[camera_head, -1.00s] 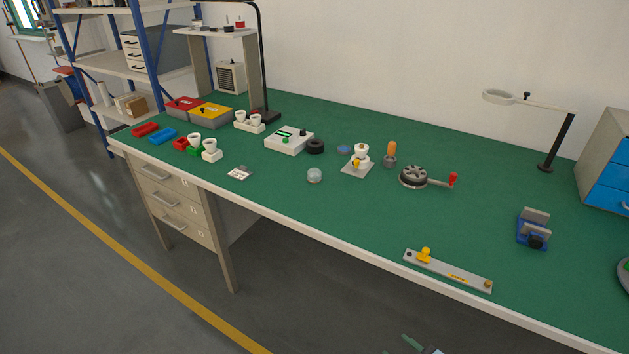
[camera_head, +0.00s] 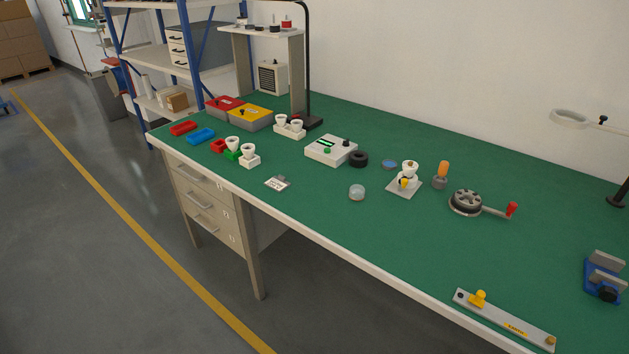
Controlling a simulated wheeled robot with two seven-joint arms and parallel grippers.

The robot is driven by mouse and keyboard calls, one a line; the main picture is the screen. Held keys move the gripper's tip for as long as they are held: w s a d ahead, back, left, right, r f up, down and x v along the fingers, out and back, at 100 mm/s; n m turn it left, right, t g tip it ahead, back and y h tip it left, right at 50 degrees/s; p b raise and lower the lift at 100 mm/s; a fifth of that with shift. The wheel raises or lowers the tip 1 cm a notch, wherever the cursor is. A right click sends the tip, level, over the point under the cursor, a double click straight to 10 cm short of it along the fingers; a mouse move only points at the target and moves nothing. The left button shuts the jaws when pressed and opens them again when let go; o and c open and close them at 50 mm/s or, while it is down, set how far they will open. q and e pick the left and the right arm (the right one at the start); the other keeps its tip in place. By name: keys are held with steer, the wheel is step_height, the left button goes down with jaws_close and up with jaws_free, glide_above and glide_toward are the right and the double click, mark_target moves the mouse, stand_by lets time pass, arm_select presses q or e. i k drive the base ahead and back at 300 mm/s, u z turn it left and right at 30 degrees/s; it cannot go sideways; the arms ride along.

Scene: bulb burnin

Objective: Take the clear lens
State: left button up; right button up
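A small clear, glassy round piece (camera_head: 357,192), which looks like the clear lens, sits on the green bench top near the middle of the view. A flat blue disc (camera_head: 390,164), perhaps a blue lens, lies behind it to the right. A white bulb fixture on a square plate (camera_head: 404,188) with a yellow knob stands to the right of the clear piece. Neither of my grippers shows in the view.
The green bench (camera_head: 300,215) has free room in front of the clear piece. A white tester box (camera_head: 330,150), a black ring (camera_head: 358,159), a reel with a red handle (camera_head: 466,203), a label card (camera_head: 278,183) and a metal bar with a yellow knob (camera_head: 505,322) lie around.

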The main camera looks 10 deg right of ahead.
mark_target(356, 191)
steer(key=z, duration=0.1)
steer(key=i, duration=0.85)
steer(key=z, duration=0.45)
